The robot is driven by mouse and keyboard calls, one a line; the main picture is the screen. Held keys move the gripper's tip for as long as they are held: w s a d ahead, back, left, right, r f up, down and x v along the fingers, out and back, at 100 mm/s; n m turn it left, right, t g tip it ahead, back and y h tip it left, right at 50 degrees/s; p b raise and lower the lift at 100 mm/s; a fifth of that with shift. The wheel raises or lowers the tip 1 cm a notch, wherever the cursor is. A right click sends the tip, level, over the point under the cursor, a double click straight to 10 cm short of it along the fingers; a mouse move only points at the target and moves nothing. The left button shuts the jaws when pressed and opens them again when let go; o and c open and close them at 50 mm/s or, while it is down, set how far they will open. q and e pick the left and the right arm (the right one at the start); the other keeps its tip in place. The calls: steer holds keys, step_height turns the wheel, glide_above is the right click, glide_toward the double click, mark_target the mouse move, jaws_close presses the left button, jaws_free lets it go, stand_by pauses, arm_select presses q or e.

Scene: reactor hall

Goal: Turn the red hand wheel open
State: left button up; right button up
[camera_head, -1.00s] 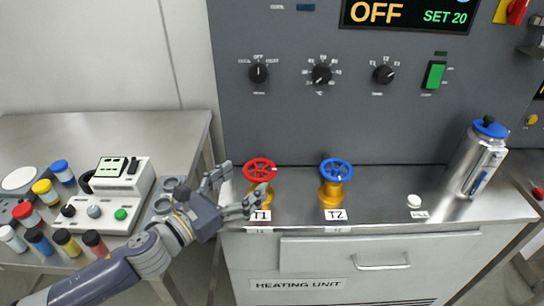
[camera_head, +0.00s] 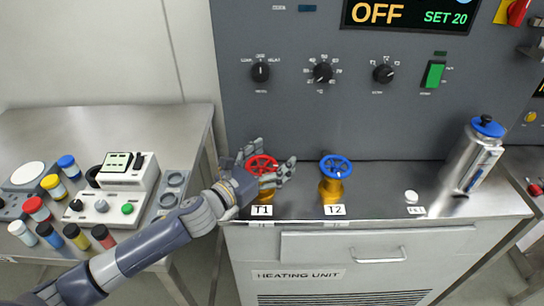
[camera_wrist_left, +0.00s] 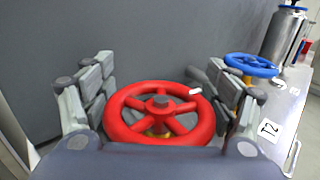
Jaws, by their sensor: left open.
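The red hand wheel (camera_head: 262,164) sits on a brass valve labelled T1 on the metal bench. In the left wrist view the red wheel (camera_wrist_left: 160,114) lies between the two open fingers, with a small white mark at its far right rim. My left gripper (camera_head: 268,162) is open around the wheel, one finger on its far left side and one on its right. I cannot tell whether the fingers touch the rim. My right gripper is not in view.
A blue hand wheel (camera_head: 336,167) labelled T2 stands close to the right. A steel flask (camera_head: 474,158) and a small white knob (camera_head: 411,196) are further right. The grey panel (camera_head: 290,120) rises behind. A side table with several bottles and a device (camera_head: 120,200) is at left.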

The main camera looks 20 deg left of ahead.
arm_select(q)
steer(key=shift+c, duration=0.8)
steer(key=c, duration=0.8)
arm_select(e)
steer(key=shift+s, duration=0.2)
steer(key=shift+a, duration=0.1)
arm_select(q)
steer(key=shift+y, duration=0.3)
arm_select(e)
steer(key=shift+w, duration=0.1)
